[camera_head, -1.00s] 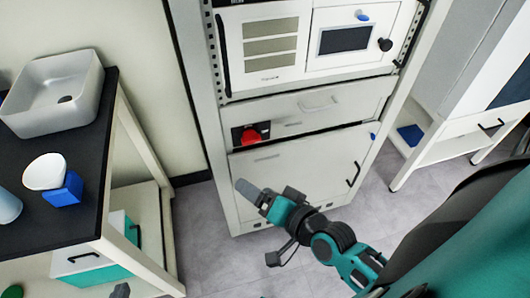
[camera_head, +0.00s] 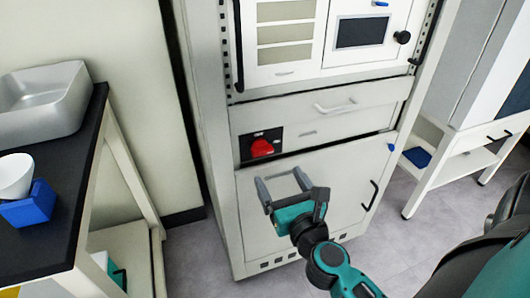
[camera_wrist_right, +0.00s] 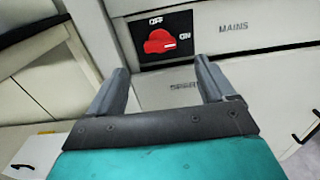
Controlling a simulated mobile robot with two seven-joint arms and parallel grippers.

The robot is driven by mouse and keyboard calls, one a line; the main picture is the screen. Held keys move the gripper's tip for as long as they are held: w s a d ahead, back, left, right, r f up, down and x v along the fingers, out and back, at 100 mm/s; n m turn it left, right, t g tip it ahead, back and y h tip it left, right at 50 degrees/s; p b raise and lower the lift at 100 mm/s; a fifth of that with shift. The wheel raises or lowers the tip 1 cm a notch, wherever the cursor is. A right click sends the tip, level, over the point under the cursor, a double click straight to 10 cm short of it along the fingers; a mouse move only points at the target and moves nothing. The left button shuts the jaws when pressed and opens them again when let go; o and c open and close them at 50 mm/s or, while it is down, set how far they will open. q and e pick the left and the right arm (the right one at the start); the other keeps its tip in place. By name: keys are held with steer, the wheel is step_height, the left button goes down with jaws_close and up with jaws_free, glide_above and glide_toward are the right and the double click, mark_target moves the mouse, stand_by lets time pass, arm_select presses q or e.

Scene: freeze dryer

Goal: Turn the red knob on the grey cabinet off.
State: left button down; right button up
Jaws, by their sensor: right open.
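The red knob (camera_head: 262,147) sits on a black plate (camera_head: 274,134) at the left of the grey cabinet's (camera_head: 244,118) middle panel. In the right wrist view the red knob (camera_wrist_right: 160,41) shows beyond the fingers, on a plate marked OFF above and ON to the right. A pale mark on the knob lies toward ON. My right gripper (camera_head: 281,183) is open and empty, below the knob and apart from it. Its two fingers (camera_wrist_right: 167,82) also show in the right wrist view. My left gripper is not in view.
A drawer handle (camera_head: 335,106) and a lower door handle (camera_head: 370,195) stick out from the cabinet. A white shelf unit (camera_head: 455,165) stands right. Floor shows between them.

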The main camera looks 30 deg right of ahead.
mark_target(264, 152)
steer(key=p+x, duration=0.1)
steer(key=x, duration=0.7)
steer(key=shift+w, duration=0.3)
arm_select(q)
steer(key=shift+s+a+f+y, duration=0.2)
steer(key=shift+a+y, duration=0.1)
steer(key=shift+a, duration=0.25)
arm_select(e)
steer(key=shift+w+d, duration=0.1)
steer(key=shift+w, duration=0.5)
steer(key=shift+c, duration=0.2)
steer(key=c, duration=1)
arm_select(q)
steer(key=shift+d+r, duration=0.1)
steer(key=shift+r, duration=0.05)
